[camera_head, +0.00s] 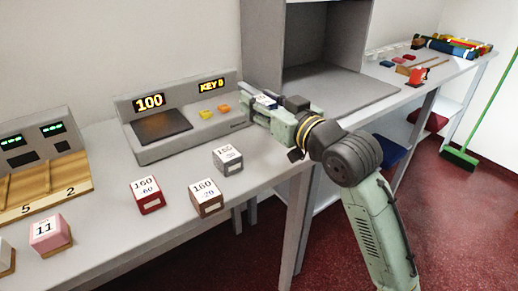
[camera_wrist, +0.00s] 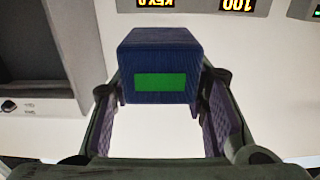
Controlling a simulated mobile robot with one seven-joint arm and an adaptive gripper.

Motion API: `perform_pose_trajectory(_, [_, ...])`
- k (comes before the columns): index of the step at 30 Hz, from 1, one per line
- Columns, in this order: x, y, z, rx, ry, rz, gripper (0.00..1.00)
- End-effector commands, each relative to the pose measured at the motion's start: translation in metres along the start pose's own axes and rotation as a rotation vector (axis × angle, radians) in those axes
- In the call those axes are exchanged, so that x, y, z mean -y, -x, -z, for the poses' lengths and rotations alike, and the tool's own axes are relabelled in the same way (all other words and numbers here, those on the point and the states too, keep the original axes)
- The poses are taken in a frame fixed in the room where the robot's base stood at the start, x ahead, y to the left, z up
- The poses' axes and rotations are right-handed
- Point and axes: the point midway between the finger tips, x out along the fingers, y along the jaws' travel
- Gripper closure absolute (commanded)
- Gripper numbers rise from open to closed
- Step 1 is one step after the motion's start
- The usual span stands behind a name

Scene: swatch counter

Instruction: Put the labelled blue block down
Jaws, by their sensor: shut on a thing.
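The blue block (camera_wrist: 160,62) carries a bright green label on the side that faces the wrist camera. My gripper (camera_wrist: 160,98) is shut on it, with one finger at each side. In the head view, my gripper (camera_head: 262,112) is at the right of the display console, and the block's blue and white top (camera_head: 265,101) shows between the fingers. Most of the block is hidden there by the gripper. Whether its base touches the counter (camera_head: 180,230) cannot be told.
The console (camera_head: 190,133) shows "100" and "KEY 0". Red (camera_head: 150,203), brown (camera_head: 208,207) and grey (camera_head: 229,163) numbered blocks stand in front of it; a pink block (camera_head: 50,240) stands at left. A grey open cabinet (camera_head: 340,97) is behind my gripper.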

Motion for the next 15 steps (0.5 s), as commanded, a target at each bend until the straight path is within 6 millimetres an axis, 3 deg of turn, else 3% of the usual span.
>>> perform_pose_trajectory(6, [-0.001, 0.001, -0.040, 0.000, -0.007, -0.003, 0.93])
perform_pose_trajectory(15, [-0.001, 0.001, -0.075, -0.002, -0.006, -0.003, 0.93])
